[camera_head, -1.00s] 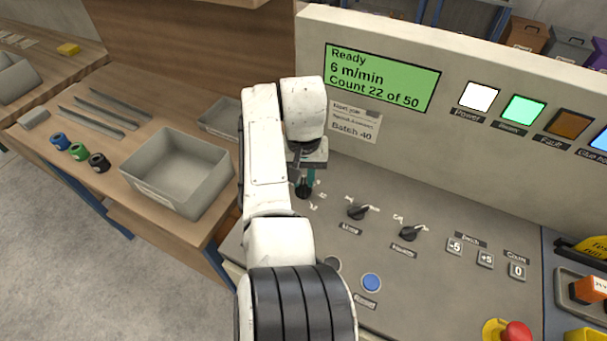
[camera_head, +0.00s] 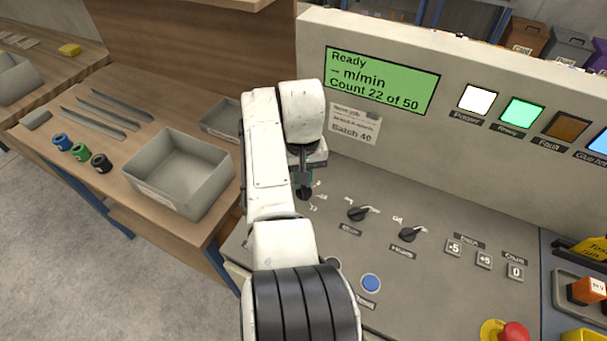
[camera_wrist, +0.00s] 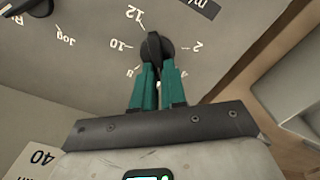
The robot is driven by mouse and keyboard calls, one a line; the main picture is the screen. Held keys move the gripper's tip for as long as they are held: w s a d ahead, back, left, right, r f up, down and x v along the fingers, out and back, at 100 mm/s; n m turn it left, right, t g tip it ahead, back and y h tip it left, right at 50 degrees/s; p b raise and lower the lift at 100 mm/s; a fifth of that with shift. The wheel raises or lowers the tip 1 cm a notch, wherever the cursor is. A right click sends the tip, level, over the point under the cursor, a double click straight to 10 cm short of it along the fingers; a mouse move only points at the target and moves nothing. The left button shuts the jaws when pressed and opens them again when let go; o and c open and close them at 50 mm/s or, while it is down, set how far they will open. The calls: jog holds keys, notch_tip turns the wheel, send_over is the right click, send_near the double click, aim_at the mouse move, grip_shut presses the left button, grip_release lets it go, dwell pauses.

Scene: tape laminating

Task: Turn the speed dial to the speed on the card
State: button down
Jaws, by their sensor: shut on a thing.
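The black speed dial (camera_wrist: 154,45) shows in the wrist view, with the numbers 12, 10 and 2 readable around it and others partly hidden. My gripper (camera_wrist: 158,72), with teal fingers, is shut on the dial's knob. In the head view my gripper (camera_head: 304,180) is at the panel's left side, and the dial (camera_head: 304,193) shows just below it. The green display (camera_head: 381,79) reads "Ready", "– m/min" and "Count 22 of 50". The card (camera_head: 354,123) below it reads "Batch 40"; its upper lines are too blurred to read.
Two more black knobs (camera_head: 358,213) sit right of the dial. A blue button (camera_head: 371,283), batch and count buttons (camera_head: 484,260) and a red emergency button (camera_head: 515,332) are further along. A grey bin (camera_head: 180,172) stands on the wooden bench at left.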

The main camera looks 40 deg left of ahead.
jog(key=n, duration=0.1)
jog(key=n+p, duration=0.1)
jog(key=n, duration=0.1)
jog(key=shift+s+a+r+n, duration=0.1)
jog(key=shift+s+n, duration=0.1)
jog(key=shift+n, duration=0.1)
jog(key=shift+s+a+n+p, duration=0.1)
jog(key=shift+s+n+p, duration=0.05)
jog(key=shift+n, duration=0.75)
jog(key=shift+s+n+p, duration=0.1)
jog(key=shift+n+p, duration=0.05)
jog(key=shift+n, duration=0.75)
jog(key=c, duration=1.2)
grip_release()
notch_tip(320, 180, up, 11)
jog(key=shift+f+b, duration=0.15)
jog(key=shift+b, duration=0.15)
